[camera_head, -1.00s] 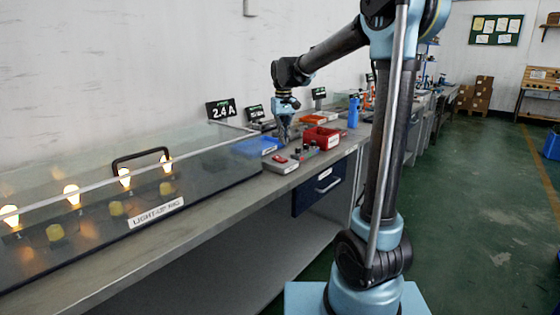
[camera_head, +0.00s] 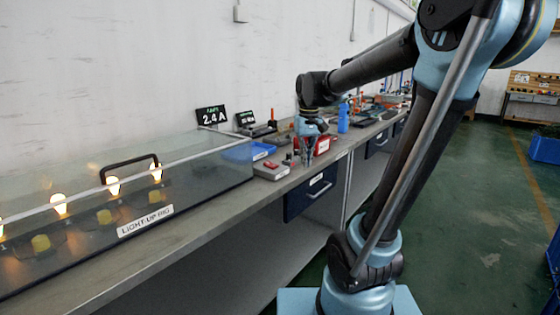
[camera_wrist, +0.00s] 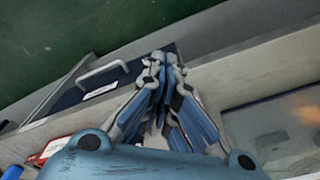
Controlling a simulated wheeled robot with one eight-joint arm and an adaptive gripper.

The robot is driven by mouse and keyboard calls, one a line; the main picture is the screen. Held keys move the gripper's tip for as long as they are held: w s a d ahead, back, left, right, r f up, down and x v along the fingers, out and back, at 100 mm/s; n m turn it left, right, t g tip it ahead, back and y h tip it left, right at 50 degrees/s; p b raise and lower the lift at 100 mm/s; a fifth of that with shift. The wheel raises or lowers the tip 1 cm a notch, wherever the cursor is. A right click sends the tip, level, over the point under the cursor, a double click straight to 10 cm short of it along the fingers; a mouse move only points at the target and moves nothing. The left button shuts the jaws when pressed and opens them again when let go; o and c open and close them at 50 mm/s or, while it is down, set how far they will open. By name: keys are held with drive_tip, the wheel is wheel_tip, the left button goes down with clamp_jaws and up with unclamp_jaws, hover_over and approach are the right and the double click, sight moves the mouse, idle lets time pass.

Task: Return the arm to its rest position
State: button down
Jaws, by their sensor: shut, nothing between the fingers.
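My gripper (camera_head: 307,155) hangs from my bent arm, pointing down over the workbench (camera_head: 215,205). In the head view it is beside the red bin (camera_head: 324,145), partly in front of it. In the wrist view my gripper (camera_wrist: 160,75) has its fingers together, with nothing held between them. Behind the fingers in that view are the bench edge and the blue drawer (camera_wrist: 115,78) with its pale handle. I cannot tell the exact height of the fingertips above the bench.
A glass-covered light-up rig (camera_head: 110,215) with lit bulbs fills the bench's left part. A grey box with a red button (camera_head: 271,170), a blue tray (camera_head: 247,151), a 2.4 A display (camera_head: 211,117) and a blue bottle (camera_head: 343,118) stand nearby. Open green floor (camera_head: 470,230) lies right.

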drive_tip(key=s+d+f+m, duration=0.1)
drive_tip(key=s+d+f, duration=0.2)
drive_tip(key=s+f, duration=0.2)
drive_tip(key=s+d+f+t, duration=0.1)
drive_tip(key=s+d+f, duration=0.2)
drive_tip(key=s+f, duration=0.2)
drive_tip(key=s+d+f+m, duration=0.1)
drive_tip(key=s+d+f, duration=0.3)
drive_tip(key=s, duration=0.6)
drive_tip(key=shift+f+m, duration=0.3)
drive_tip(key=shift+f, duration=0.5)
drive_tip(key=shift+w, duration=0.1)
drive_tip(key=shift+w+f, duration=0.2)
drive_tip(key=shift+w, duration=0.25)
